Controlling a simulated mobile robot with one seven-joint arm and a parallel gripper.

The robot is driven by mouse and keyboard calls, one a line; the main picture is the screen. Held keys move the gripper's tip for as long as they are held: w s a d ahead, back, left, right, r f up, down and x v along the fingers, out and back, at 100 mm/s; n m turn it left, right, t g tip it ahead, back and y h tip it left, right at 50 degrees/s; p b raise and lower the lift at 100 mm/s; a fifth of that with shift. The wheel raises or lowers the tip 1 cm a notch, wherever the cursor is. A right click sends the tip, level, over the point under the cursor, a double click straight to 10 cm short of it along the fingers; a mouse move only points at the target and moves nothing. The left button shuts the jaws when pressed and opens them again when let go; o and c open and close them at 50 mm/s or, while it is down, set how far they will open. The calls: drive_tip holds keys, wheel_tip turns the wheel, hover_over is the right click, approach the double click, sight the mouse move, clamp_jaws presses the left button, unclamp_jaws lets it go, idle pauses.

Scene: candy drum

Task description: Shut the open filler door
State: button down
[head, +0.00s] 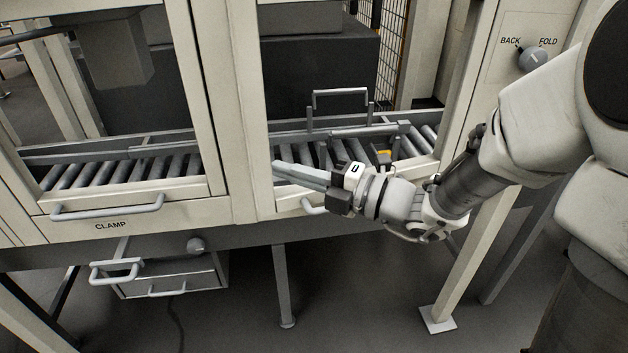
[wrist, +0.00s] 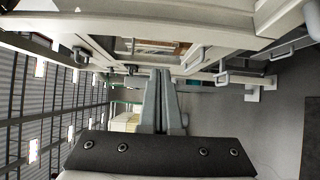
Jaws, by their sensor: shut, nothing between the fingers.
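My gripper (head: 300,176) is shut and empty, with its fingers pointing left in front of the right-hand framed opening of the cream machine. The closed grey fingers also show in the wrist view (wrist: 162,100). A cream frame (head: 240,190) with a bar handle (head: 313,208) at its bottom edge borders this opening; my gripper hides part of the handle. The left framed panel (head: 205,100) has its own bar handle (head: 108,208), above the word CLAMP. No label reading filler is legible, and I cannot tell which panel is the filler door or how far it stands open.
A roller conveyor (head: 120,168) runs behind both openings, with an upright grey hoop handle (head: 340,93) over it. A knob (head: 532,60) marked BACK and FOLD is at upper right. A small drawer (head: 170,278) hangs below. Machine legs (head: 284,285) stand on open grey floor.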

drive_tip(key=w+a+b, duration=0.1)
drive_tip(key=w+a, duration=0.2)
drive_tip(key=w, duration=0.1)
drive_tip(key=shift+w+a, duration=0.1)
drive_tip(key=shift+a, duration=0.3)
drive_tip(key=shift+w, duration=0.25)
drive_tip(key=w+a+t, duration=0.1)
drive_tip(key=w, duration=0.1)
drive_tip(key=w+a+m+t+h+p, duration=0.1)
drive_tip(key=w, duration=0.2)
drive_tip(key=w+a+m+t, duration=0.1)
drive_tip(key=w, duration=0.2)
drive_tip(key=shift+w+a+r+t+h+p, duration=0.1)
drive_tip(key=shift+w+r+t+h+p, duration=0.2)
drive_tip(key=shift+h+p, duration=0.1)
drive_tip(key=shift+s+f, duration=0.1)
drive_tip(key=shift+s, duration=0.05)
